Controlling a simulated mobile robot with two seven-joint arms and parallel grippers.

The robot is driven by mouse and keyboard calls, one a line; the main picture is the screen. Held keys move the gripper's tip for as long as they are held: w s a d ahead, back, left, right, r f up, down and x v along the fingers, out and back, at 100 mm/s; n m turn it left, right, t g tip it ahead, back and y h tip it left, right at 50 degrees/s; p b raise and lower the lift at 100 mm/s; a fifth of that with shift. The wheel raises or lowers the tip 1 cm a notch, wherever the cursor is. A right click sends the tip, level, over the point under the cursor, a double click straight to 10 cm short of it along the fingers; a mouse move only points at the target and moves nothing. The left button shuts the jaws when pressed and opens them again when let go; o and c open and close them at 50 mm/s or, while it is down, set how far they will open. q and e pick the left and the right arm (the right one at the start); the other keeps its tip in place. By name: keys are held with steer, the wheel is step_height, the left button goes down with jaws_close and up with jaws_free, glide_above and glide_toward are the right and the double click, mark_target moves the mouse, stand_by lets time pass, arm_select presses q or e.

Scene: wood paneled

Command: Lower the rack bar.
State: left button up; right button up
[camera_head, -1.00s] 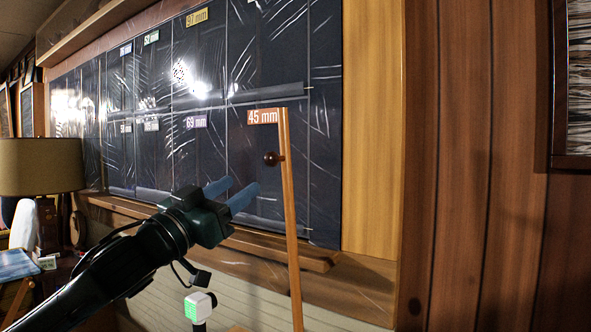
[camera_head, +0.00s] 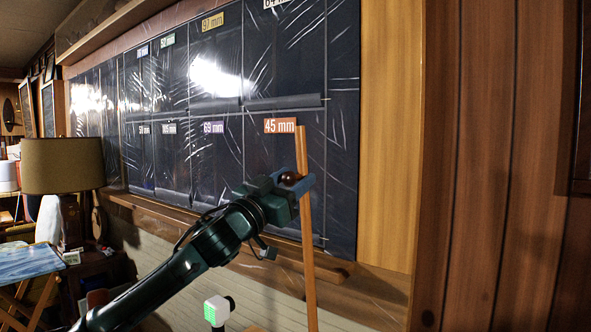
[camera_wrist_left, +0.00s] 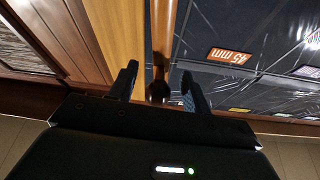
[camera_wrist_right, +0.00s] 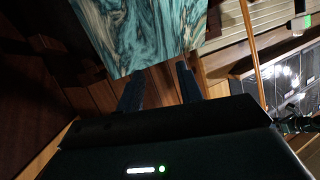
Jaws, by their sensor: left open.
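A slim upright wooden bar (camera_head: 308,245) stands in front of the dark film-covered panel, its top beside the orange "45 mm" label (camera_head: 280,126). A round dark brown knob (camera_head: 290,178) sits on the bar's upper part. My left gripper (camera_head: 302,170) is at the knob, with its blue fingers open. In the left wrist view the knob (camera_wrist_left: 158,91) lies between the two spread fingers, with the bar (camera_wrist_left: 162,32) running away behind it. Whether a finger touches the knob cannot be told. My right gripper (camera_wrist_right: 160,78) is open; it shows only in its own wrist view.
A teal-and-brown marbled panel (camera_wrist_right: 145,30) is close beyond my right fingers. A wooden ledge (camera_head: 225,235) runs below the dark panel (camera_head: 200,165). A lamp (camera_head: 62,165) stands at the left. A white-and-green cube-like object (camera_head: 216,309) is low in front.

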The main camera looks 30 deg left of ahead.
arm_select(q)
steer(key=shift+w+d+r, duration=0.1)
steer(key=shift+w+r, duration=0.1)
steer(key=shift+w, duration=0.35)
steer(key=shift+c, duration=0.3)
jaws_close()
